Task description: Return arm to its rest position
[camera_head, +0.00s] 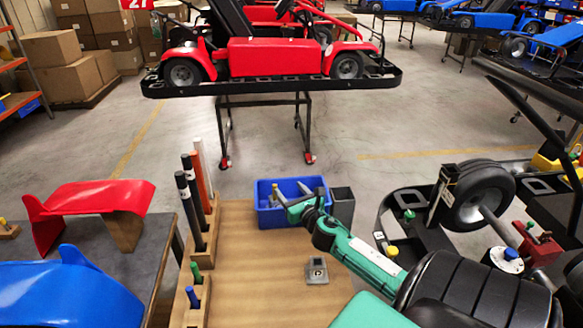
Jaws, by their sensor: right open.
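My right arm (372,262), green and black, reaches in from the lower right over the wooden worktable. My right gripper (308,207) is open at the front right of the blue bin (283,220). It overlaps the bin's rim in the picture, and I cannot tell whether it touches it. Its fingertips are small and partly hidden. My left gripper is out of view.
The wooden table (245,280) holds a rack of upright rods (190,205), a small grey block (316,270) and a dark cup (342,205). A red kart (275,57) stands behind. A kart wheel (478,195) and frame crowd the right. Red and blue panels lie left.

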